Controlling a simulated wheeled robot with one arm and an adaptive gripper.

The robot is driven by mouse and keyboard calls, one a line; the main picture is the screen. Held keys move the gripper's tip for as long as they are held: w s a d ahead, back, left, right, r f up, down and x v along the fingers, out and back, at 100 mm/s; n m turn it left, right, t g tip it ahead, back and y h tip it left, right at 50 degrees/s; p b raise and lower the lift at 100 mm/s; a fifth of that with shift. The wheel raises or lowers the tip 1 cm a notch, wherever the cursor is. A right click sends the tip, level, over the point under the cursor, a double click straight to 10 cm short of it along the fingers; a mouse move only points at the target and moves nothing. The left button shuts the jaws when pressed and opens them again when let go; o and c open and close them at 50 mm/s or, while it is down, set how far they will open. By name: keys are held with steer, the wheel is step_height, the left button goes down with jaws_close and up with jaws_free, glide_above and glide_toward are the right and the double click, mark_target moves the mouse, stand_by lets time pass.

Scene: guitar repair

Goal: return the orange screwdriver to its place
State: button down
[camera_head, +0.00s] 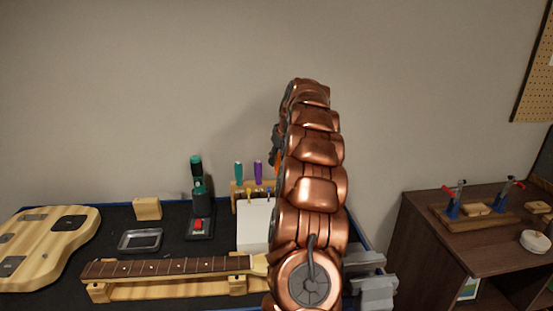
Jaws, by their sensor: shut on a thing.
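My gripper (275,141) shows only as a dark sliver at the left edge of my copper arm, which hides most of it. A small orange patch, the orange screwdriver (278,158), shows just below it, held above the back of the bench. The rest of the screwdriver is hidden behind the arm. A wooden screwdriver rack (236,188) stands at the back of the bench, below and left of the gripper. A teal-handled screwdriver (239,170) and a purple-handled one (258,170) stand upright in it. The rack's right part is hidden by my arm.
A white sheet (254,225) is in front of the rack. A teal and black tool (198,190) stands left of it. A guitar neck (170,266) lies on wooden supports in front. A metal tray (140,241), wooden block (147,208) and guitar body (45,240) are further left.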

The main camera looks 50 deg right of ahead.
mark_target(277, 166)
steer(key=shift+f, duration=0.2)
steer(key=shift+f+b, duration=1.05)
steer(key=shift+f, duration=0.3)
steer(key=c, duration=0.9)
jaws_free()
steer(key=d+v, duration=0.1)
steer(key=v, duration=1.1)
steer(key=shift+a, duration=0.45)
